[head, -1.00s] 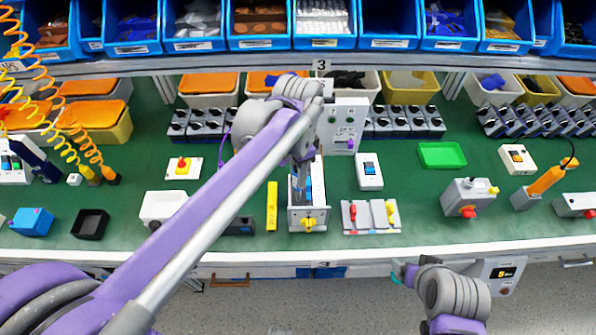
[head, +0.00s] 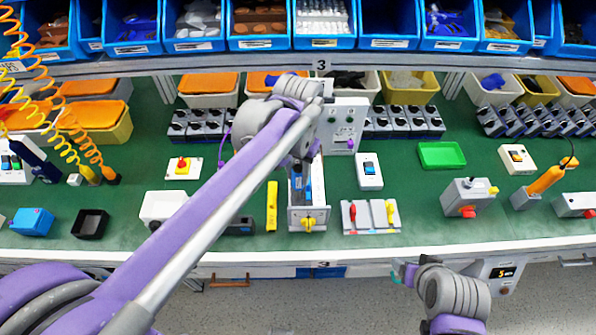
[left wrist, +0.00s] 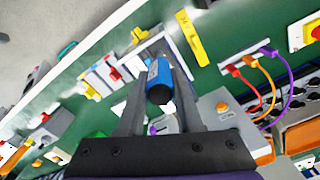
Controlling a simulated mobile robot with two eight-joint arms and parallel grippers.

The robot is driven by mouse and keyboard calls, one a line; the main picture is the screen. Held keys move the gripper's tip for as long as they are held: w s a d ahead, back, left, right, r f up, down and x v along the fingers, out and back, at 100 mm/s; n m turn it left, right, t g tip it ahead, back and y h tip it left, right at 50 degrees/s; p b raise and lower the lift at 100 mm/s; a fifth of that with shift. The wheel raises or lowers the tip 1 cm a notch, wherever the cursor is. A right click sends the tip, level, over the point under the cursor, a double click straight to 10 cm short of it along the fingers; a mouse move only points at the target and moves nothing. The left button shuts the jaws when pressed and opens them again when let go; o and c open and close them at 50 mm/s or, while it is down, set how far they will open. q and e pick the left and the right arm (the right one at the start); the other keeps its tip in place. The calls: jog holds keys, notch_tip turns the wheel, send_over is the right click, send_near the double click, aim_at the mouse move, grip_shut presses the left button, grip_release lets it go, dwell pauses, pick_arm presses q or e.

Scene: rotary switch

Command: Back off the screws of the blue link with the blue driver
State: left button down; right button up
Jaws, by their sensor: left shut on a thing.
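My left gripper (head: 303,172) is over the open grey switch box with a yellow rotary handle (head: 308,222) on its front. In the left wrist view its two fingers (left wrist: 158,66) are closed on the blue driver (left wrist: 159,82), whose near end is dark. The driver's tip, the screws and the blue link cannot be made out; the fingers and driver cover much of the box interior. The box also shows in the left wrist view (left wrist: 138,62). My right gripper (head: 404,273) is in front of the bench edge, away from the box; its jaw opening is unclear.
A yellow bar (head: 272,206) lies left of the box. A grey plate with red and yellow handles (head: 371,217) lies to its right. A grey unit with indicator buttons (head: 343,125) stands behind.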

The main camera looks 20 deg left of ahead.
pick_arm(q)
jog(key=shift+f+n, duration=0.1)
jog(key=shift+n, duration=0.6)
jog(key=n, duration=0.4)
jog(key=shift+n, duration=0.3)
jog(key=shift+n, duration=0.4)
jog(key=shift+w+r+p, duration=0.1)
jog(key=shift+r+p, duration=1.4)
jog(key=shift+r, duration=1.65)
pick_arm(e)
jog(key=shift+t, duration=0.3)
jog(key=r, duration=0.1)
jog(key=w+r, duration=0.1)
jog(key=r, duration=0.1)
jog(key=w+r, duration=0.1)
jog(key=shift+w+r, duration=0.15)
jog(key=shift+r, duration=0.05)
